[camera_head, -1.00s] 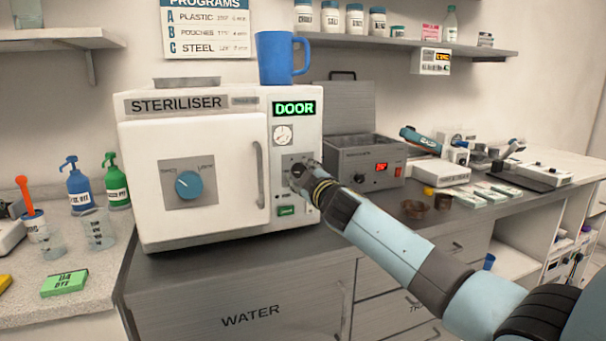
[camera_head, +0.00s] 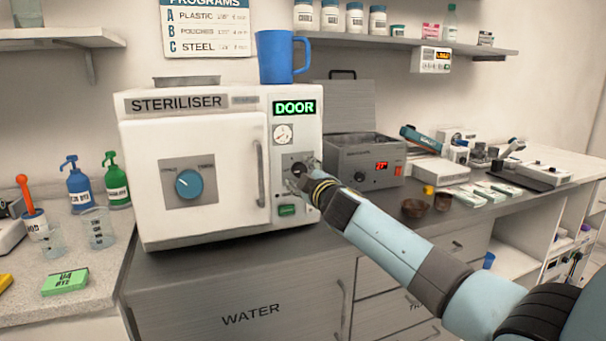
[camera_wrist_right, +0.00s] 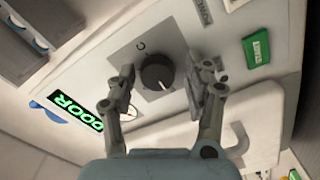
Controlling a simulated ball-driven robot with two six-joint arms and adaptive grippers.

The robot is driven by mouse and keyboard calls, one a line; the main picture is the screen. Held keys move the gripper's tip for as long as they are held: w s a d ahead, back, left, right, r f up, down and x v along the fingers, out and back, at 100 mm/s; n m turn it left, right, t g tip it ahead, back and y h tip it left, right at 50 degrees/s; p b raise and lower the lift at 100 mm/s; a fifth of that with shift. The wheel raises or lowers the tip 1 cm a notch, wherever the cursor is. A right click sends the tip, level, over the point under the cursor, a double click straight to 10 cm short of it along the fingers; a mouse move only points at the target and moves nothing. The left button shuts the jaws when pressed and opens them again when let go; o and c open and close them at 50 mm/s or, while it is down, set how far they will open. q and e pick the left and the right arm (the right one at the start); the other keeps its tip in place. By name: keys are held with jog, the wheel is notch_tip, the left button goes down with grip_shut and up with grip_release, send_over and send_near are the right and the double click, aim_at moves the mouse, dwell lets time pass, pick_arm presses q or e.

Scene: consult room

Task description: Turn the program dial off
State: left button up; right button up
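The program dial is a dark round knob with a pale pointer mark on a grey plate; it shows between my fingers in the wrist view (camera_wrist_right: 157,75). In the head view the dial (camera_head: 298,168) is on the steriliser's right-hand panel, partly covered by my gripper. The pointer faces the lower right in the wrist view. A letter C is printed beside it. My right gripper (camera_wrist_right: 163,80) is open, one finger on either side of the dial, with gaps visible. It shows at the panel in the head view (camera_head: 301,177). My left gripper is not in view.
The white steriliser (camera_head: 140,224) has a blue-knobbed door, a handle, a lit green DOOR display (camera_head: 294,107) and a green button (camera_head: 287,210) below the dial. A blue mug (camera_head: 275,58) stands on top. A grey bath unit (camera_head: 350,162) stands to the right.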

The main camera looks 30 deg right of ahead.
jog(key=shift+o, duration=0.3)
jog(key=shift+s+r, duration=0.1)
jog(key=v, duration=1.1)
jog(key=shift+s+a, duration=0.2)
jog(key=shift+s, duration=0.2)
